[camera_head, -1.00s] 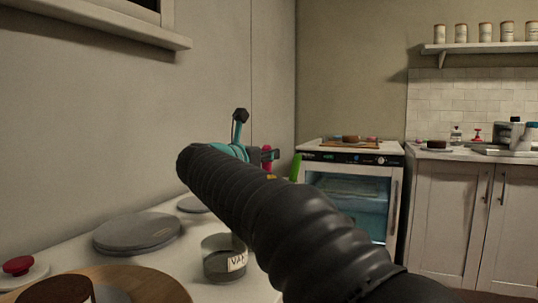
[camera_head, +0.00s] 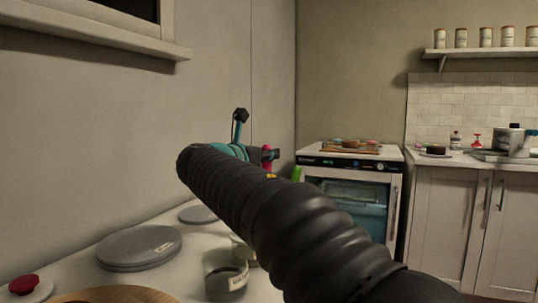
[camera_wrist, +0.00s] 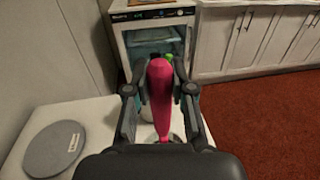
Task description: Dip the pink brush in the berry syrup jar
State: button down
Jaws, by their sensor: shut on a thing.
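The pink brush (camera_wrist: 160,95) is between my gripper's fingers in the wrist view, with its thick pink handle upward. My gripper (camera_wrist: 159,85) is shut on it. In the head view my gripper (camera_head: 262,155) is mostly behind my arm, and a bit of pink (camera_head: 267,153) shows there. The brush's lower end is hidden in the wrist view. A clear jar (camera_head: 226,276) with a partly readable label, seemingly starting "VA", stands on the counter. Another jar (camera_head: 243,252) shows partly behind it. I cannot make out a berry label on either.
Grey discs lie on the white counter (camera_head: 70,268), the larger one (camera_head: 140,247) at left. A red knob (camera_head: 24,284) and a wooden board (camera_head: 115,296) are at the near left. A glass-fronted appliance (camera_head: 348,200) stands beyond. Red floor (camera_wrist: 260,120) is at right.

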jog(key=shift+r+p, duration=1.4)
jog(key=shift+p, duration=0.05)
jog(key=shift+r, duration=1.1)
